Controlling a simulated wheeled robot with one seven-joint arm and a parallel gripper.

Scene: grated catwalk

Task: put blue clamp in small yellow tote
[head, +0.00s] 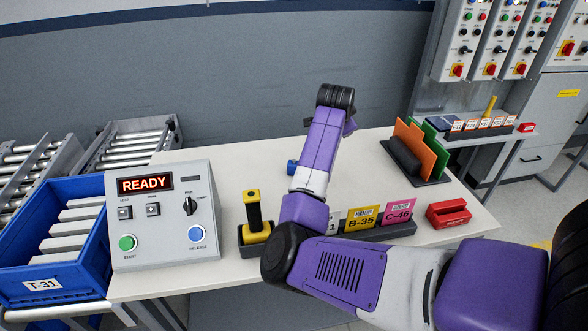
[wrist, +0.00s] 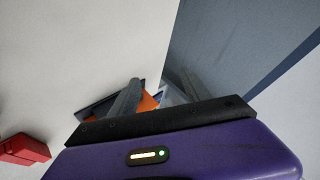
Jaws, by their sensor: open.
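A small blue object (head: 292,166), possibly the blue clamp, shows on the white table just left of my arm. My arm hides part of it, so its shape is unclear. I see no clear small yellow tote; my arm covers the middle of the table. In the wrist view my gripper (wrist: 160,88) shows two grey fingers spread apart with nothing held between them. An orange panel shows behind the fingers. In the head view the gripper itself is hidden behind my arm.
A yellow-and-black handled item (head: 256,232) stands beside the READY control box (head: 160,215). A blue crate (head: 55,270) is at left. The table's back edge is mostly clear.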

